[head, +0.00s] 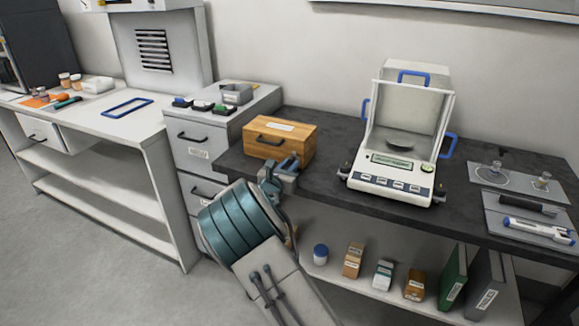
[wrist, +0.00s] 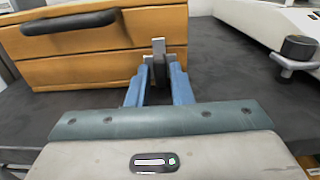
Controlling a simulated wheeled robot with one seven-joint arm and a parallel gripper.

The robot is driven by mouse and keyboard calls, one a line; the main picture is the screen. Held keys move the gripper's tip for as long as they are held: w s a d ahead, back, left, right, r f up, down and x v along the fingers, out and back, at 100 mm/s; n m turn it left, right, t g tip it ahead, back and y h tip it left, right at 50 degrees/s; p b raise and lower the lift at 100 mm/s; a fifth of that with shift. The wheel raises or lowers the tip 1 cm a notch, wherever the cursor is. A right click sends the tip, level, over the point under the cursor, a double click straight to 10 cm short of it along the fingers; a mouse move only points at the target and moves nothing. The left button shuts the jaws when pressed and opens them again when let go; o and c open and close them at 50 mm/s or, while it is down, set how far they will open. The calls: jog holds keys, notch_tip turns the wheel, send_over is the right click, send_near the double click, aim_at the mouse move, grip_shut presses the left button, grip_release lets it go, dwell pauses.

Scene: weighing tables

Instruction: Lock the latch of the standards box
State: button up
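The standards box appears to be the wooden box (head: 279,139) at the left end of the dark bench; its light wood front with a black handle fills the upper left of the wrist view (wrist: 75,70). A grey upright metal piece (wrist: 158,46), apparently the latch, stands at the front of the box. My gripper (head: 283,165) is at the box's lower front right, its two blue fingers (wrist: 160,75) on either side of the latch's line. A dark part fills the narrow gap between the fingertips. Whether they press on it cannot be told.
A balance with a glass shield (head: 400,140) stands right of the box, one foot (wrist: 299,48) near my gripper's right side. Small coloured items (head: 202,107) lie on the drawer cabinet at left. The bench top (head: 325,150) between box and balance is clear.

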jog(key=shift+s, duration=0.15)
jog(key=v, duration=1.3)
jog(key=shift+s+a, duration=0.15)
jog(key=shift+s, duration=0.15)
